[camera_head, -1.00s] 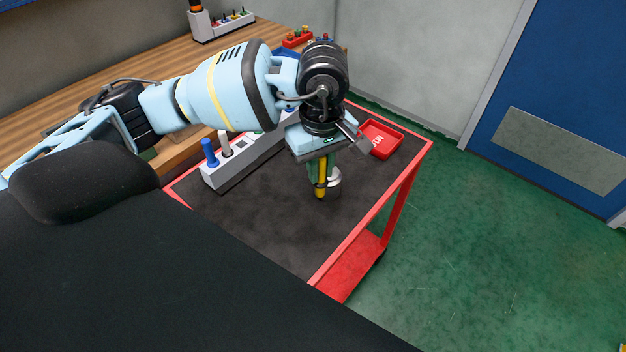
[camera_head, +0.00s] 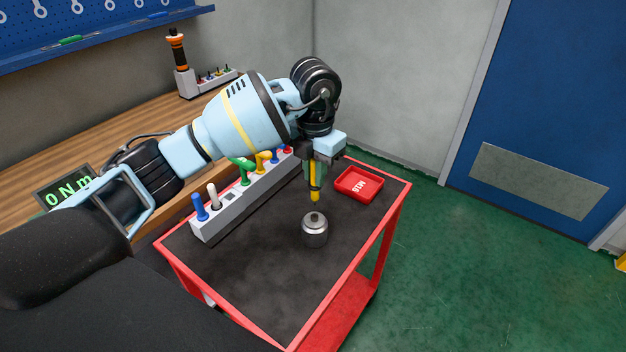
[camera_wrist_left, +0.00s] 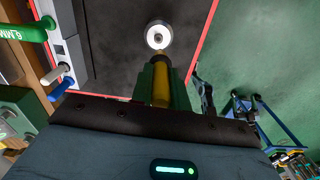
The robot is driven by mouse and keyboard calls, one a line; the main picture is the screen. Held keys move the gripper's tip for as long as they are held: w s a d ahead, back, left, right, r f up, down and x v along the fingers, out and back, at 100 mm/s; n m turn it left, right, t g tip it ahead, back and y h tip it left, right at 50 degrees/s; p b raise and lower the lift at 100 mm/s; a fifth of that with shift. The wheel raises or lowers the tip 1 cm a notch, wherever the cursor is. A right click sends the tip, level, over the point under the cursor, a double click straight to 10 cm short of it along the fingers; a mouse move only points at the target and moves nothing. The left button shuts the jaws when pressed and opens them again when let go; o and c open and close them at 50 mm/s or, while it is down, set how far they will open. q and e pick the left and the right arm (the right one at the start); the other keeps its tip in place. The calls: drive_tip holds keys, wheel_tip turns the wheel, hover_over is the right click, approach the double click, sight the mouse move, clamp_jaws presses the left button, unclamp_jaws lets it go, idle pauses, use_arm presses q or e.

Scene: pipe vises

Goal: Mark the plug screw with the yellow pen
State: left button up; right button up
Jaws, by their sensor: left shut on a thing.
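The yellow pen (camera_head: 314,183) hangs upright, tip down, in my left gripper (camera_head: 315,168), which is shut on it. Below it, a round silver metal piece with a dark centre on top, which looks like the plug screw (camera_head: 315,232), stands on the dark mat of the red cart. In the head view the pen tip is just above its top; whether they touch, I cannot tell. In the left wrist view the pen (camera_wrist_left: 161,84) points toward the silver piece (camera_wrist_left: 158,36), seen from above, between the gripper's green fingers. My right gripper is not in view.
A grey holder (camera_head: 235,212) with coloured tools runs along the cart's left side. A red tray (camera_head: 359,184) lies at the cart's far right. A wooden bench (camera_head: 120,130) stands behind, with a display (camera_head: 66,187) reading "0 Nm". The mat's front is clear.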

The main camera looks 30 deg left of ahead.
sight(314, 183)
use_arm(q)
drive_tip(key=shift+w+a+r+n, duration=0.1)
drive_tip(key=shift+w+n, duration=0.05)
drive_tip(key=shift+n, duration=0.4)
drive_tip(key=shift+w+a+r+n, duration=0.1)
drive_tip(key=shift+n, duration=0.45)
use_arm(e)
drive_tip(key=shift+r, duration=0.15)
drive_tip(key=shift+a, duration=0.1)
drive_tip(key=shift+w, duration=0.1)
use_arm(q)
drive_tip(key=shift+r+p, duration=0.2)
drive_tip(key=shift+p, duration=0.2)
drive_tip(key=shift+f, duration=1.95)
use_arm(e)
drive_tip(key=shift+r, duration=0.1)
use_arm(q)
drive_tip(key=shift+f, duration=0.35)
